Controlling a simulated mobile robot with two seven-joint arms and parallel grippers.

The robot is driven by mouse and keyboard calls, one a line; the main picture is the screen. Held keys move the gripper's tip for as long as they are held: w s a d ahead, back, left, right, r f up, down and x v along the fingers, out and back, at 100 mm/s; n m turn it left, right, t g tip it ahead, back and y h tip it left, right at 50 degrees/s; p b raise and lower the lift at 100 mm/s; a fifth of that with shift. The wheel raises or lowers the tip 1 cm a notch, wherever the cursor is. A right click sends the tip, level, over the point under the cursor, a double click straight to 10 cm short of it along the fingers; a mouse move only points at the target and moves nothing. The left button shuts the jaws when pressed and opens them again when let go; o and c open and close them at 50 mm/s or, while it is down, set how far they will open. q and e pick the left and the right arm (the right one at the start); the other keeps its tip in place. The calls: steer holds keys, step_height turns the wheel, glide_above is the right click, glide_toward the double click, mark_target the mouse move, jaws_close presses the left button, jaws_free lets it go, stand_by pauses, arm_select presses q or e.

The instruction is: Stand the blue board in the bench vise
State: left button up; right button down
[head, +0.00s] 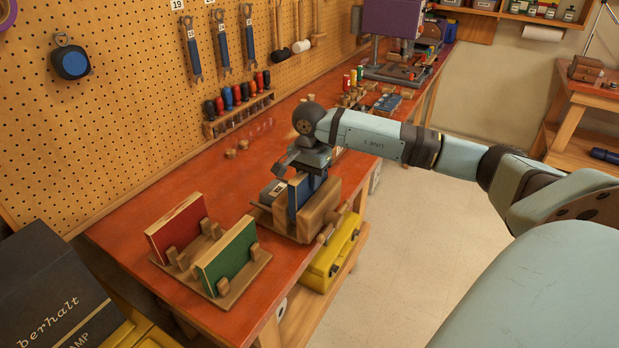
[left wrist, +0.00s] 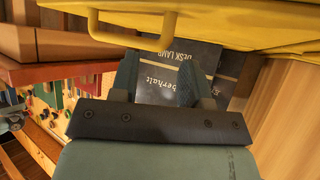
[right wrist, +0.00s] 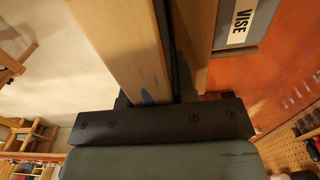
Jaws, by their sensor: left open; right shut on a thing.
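The blue board (head: 293,198) is upright between the wooden jaws of the bench vise (head: 320,212), at the right edge of the bench. The front jaw hides its lower part, so I cannot tell whether it touches the bottom or is clamped. My right gripper (head: 309,172) is above the vise, shut on the board's upper part. In the right wrist view the vise's grey, labelled part (right wrist: 257,22) is close at the top right. My left gripper (left wrist: 168,76) is open and empty, away from the vise and outside the head view.
A wooden rack (head: 233,297) holds a red board (head: 178,228) and a green board (head: 229,256) left of the vise. A yellow toolbox (head: 325,262) sits below the bench edge. A dark desk-lamp box (head: 50,290) is at the lower left. Screwdrivers (head: 237,96) stand behind.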

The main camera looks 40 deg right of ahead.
arm_select(q)
steer(key=shift+f+b, duration=0.35)
steer(key=shift+f, duration=0.15)
arm_select(e)
steer(key=shift+f, duration=0.6)
arm_select(q)
steer(key=shift+r, duration=0.1)
arm_select(e)
steer(key=c, duration=0.8)
jaws_free()
steer(key=shift+c, duration=0.2)
steer(key=shift+r, duration=0.1)
steer(key=shift+r+p, duration=2.45)
steer(key=shift+r, duration=2.55)
arm_select(q)
step_height(320, 180, up, 5)
steer(key=shift+f, duration=0.1)
arm_select(e)
steer(key=shift+f, duration=0.1)
